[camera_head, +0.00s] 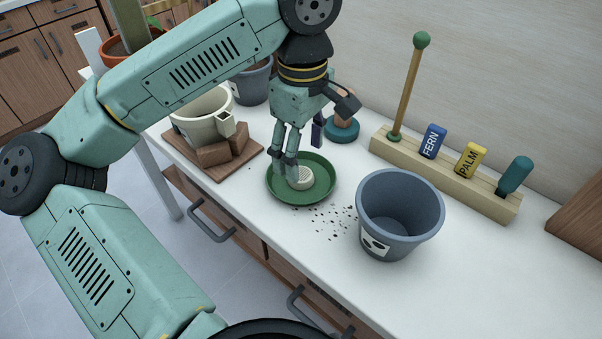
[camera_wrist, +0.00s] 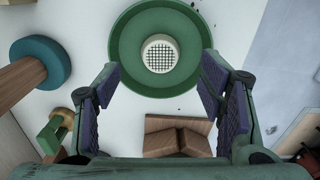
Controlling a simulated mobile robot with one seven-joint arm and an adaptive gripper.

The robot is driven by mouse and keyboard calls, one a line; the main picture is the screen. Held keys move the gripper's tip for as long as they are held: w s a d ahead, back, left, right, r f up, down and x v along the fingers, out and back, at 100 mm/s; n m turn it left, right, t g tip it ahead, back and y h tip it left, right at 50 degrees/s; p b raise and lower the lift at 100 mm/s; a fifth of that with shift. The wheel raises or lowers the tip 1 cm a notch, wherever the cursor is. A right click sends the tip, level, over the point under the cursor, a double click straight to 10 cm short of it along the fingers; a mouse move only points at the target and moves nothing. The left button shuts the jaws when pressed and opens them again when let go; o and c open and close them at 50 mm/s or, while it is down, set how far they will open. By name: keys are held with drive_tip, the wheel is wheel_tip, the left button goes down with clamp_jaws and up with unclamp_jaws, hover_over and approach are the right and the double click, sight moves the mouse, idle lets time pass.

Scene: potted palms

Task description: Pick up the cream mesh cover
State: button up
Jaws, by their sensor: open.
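The cream mesh cover (camera_head: 301,178) is a small round piece with a dark grid on top. It sits in the green saucer (camera_head: 326,188) on the white counter. In the wrist view the cover (camera_wrist: 160,54) lies ahead of the fingertips, centred between them, with the saucer (camera_wrist: 122,45) around it. My gripper (camera_head: 287,168) is over the left side of the saucer, pointing down. In the wrist view my gripper (camera_wrist: 160,78) is open, with its fingers wide apart and nothing between the pads. In the head view the fingers partly hide the cover's left side.
A grey-blue pot (camera_head: 400,205) stands right of the saucer, with dark crumbs (camera_head: 335,222) between. A cream pot (camera_head: 203,118) and brown blocks (camera_head: 212,154) sit on a board at left. Behind are a teal-based tool (camera_head: 341,131) and a wooden rack (camera_head: 455,185) with labels.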

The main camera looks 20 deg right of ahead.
sight(301, 173)
wheel_tip(301, 173, down, 4)
drive_tip(key=shift+a+f+p, duration=0.1)
drive_tip(key=shift+f+p, duration=0.15)
drive_tip(key=shift+p, duration=0.15)
drive_tip(key=shift+c, duration=0.2)
drive_tip(key=c, duration=0.9)
